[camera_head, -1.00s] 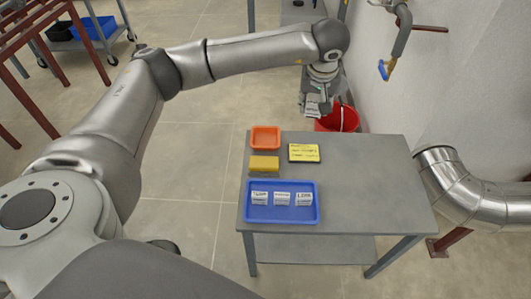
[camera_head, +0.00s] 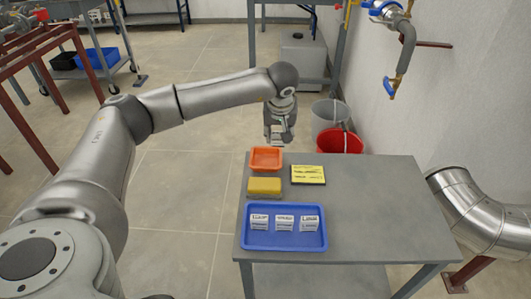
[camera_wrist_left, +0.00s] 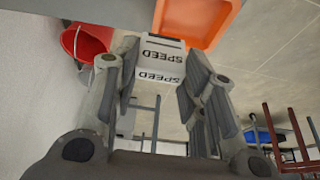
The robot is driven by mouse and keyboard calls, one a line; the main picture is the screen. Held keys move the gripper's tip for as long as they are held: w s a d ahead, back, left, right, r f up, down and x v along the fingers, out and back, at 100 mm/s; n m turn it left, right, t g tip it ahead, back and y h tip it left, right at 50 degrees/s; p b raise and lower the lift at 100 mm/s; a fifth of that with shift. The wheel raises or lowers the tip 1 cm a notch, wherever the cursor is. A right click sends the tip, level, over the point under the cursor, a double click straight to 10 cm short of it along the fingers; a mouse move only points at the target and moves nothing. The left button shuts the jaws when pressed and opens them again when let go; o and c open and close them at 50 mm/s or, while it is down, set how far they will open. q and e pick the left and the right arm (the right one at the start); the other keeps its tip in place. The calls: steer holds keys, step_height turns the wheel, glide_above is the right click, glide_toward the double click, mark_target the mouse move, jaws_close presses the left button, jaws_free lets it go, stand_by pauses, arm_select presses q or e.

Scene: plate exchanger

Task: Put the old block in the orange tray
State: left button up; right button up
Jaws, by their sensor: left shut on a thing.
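My left gripper (camera_head: 278,138) is shut on a white block (camera_wrist_left: 161,62) printed "SPEED", which I take to be the old block. In the head view the gripper hangs just beyond the far edge of the orange tray (camera_head: 266,159), and little of the block shows. The orange tray is small, looks empty and sits at the table's far left corner. In the left wrist view the block is between the fingers, and the orange tray (camera_wrist_left: 198,22) shows beside it at the top. The block is not inside the tray. My right gripper is out of view.
The grey table (camera_head: 385,215) holds a blue tray (camera_head: 285,240) with three labelled white blocks, a yellow sponge-like block (camera_head: 264,187) and a yellow-topped pad (camera_head: 308,174). A red bucket (camera_head: 340,141) stands behind it. The table's right side is clear.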

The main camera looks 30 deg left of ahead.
arm_select(q)
steer(key=a+f, duration=0.1)
steer(key=f, duration=0.1)
steer(key=a+f+b, duration=0.1)
steer(key=f, duration=0.2)
steer(key=s+a+f, duration=0.1)
steer(key=f, duration=0.2)
steer(key=shift+a+b, duration=0.3)
steer(key=shift+a, duration=0.1)
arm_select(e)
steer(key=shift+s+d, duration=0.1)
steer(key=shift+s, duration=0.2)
arm_select(q)
steer(key=shift+f, duration=0.1)
steer(key=shift+f, duration=0.15)
steer(key=o, duration=1)
